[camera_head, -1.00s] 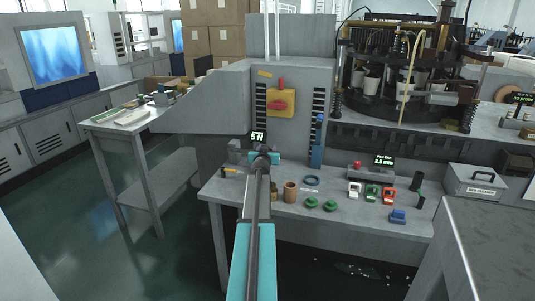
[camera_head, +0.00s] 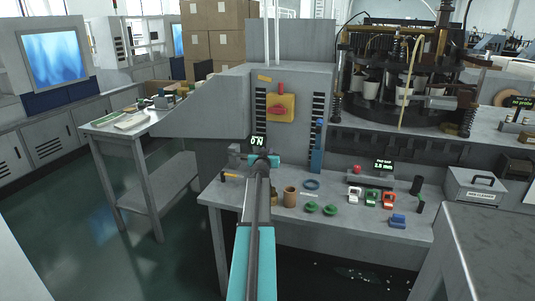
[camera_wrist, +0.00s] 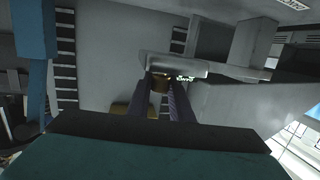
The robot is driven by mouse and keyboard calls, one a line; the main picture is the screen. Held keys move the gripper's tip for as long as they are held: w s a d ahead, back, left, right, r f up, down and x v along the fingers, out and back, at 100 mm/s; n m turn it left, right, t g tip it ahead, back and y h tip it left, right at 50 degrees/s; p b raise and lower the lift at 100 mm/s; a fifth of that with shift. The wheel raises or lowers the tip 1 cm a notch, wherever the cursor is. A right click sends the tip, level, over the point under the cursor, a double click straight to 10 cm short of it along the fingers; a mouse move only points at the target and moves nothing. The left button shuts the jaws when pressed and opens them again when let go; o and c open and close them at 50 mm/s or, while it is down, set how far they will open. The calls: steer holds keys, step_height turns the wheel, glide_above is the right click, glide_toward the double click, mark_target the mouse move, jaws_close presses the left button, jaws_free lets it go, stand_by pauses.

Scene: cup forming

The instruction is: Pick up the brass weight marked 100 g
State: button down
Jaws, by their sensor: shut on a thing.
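The arm's end is just in front of a small display (camera_head: 258,141) that reads about 0 N.
A grey panel with a red and yellow switch (camera_head: 280,107) rises behind. A side table (camera_head: 120,130) stands left.

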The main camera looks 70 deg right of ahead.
step_height(320, 180, up, 27)
steer(key=p, duration=0.2)
steer(key=shift+r, duration=0.2)
